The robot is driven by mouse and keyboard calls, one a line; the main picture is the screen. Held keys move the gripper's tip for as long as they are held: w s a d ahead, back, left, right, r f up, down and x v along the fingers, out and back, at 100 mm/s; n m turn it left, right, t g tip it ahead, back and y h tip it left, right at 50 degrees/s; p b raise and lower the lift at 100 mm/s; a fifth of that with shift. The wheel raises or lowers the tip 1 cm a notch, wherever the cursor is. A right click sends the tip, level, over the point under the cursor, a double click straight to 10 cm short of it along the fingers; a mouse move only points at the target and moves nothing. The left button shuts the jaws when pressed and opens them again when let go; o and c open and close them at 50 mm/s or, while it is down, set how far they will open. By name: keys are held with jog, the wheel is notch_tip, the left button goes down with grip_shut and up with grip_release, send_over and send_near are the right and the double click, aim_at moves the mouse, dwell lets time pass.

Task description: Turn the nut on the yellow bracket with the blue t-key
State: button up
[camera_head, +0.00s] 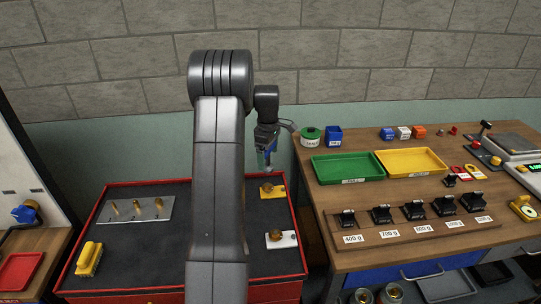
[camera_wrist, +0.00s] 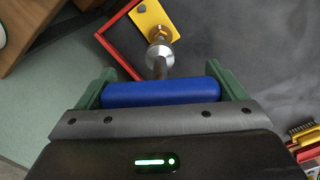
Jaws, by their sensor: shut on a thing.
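My gripper (camera_head: 266,158) is above the far right part of the red-edged cabinet top. In the wrist view its green fingers (camera_wrist: 160,88) are shut on the blue handle of the t-key (camera_wrist: 158,97). The key's metal shaft and round silver socket point away from the gripper, toward the yellow bracket (camera_wrist: 172,16). The bracket lies at the cabinet's far right corner, and in the head view the yellow bracket (camera_head: 278,192) carries a brass nut (camera_head: 266,188). The key appears above the bracket.
A grey plate with brass pieces (camera_head: 137,209) and a yellow brush (camera_head: 90,258) lie left. The wooden bench (camera_head: 325,225) with trays and weights stands close at right.

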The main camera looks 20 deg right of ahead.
aim_at(268, 165)
jog(key=shift+a+f+b, duration=0.1)
jog(key=shift+f+b, duration=0.4)
jog(key=shift+f, duration=0.2)
jog(key=shift+f+b, duration=1.3)
jog(key=shift+f, duration=0.8)
jog(key=shift+f+b, duration=0.6)
jog(key=shift+f, duration=0.55)
jog(key=shift+m, duration=0.9)
jog(key=shift+m, duration=0.9)
